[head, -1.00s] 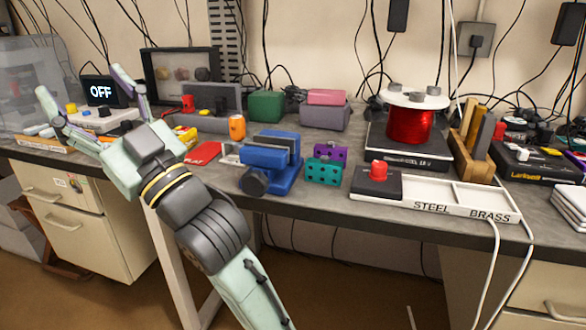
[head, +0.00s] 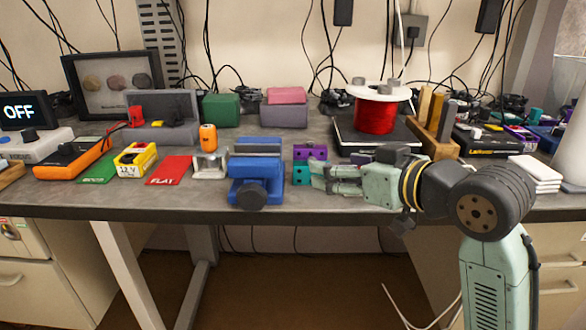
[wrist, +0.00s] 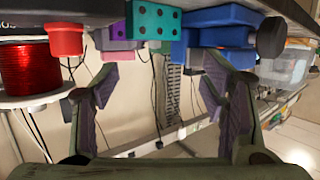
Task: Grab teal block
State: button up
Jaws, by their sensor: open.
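The teal block (head: 302,173) stands on the bench just right of the blue vise (head: 257,180), in front of a purple block (head: 310,152). My gripper (head: 323,178) comes in from the right, its fingertips close to the block's right side and covering part of it; whether they touch is unclear.
The blue vise stands close to the block's left. In the wrist view a red button (wrist: 65,38) and a red wire spool (wrist: 28,70) show left of it. Behind are a green box (head: 221,109) and a mauve box (head: 284,114). A red card (head: 169,170) lies left.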

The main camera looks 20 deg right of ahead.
aim_at(312, 158)
jog(key=shift+s+d, duration=0.25)
jog(key=shift+d, duration=0.05)
jog(key=p+x, duration=0.1)
jog(key=x, duration=0.9)
jog(key=shift+w+d+f+p, duration=0.1)
jog(key=shift+w+f+p, duration=0.1)
jog(key=shift+f+p, duration=0.1)
jog(key=shift+c, duration=0.5)
jog(key=shift+r, duration=0.1)
jog(key=c, duration=0.9)
jog(key=shift+o, duration=0.2)
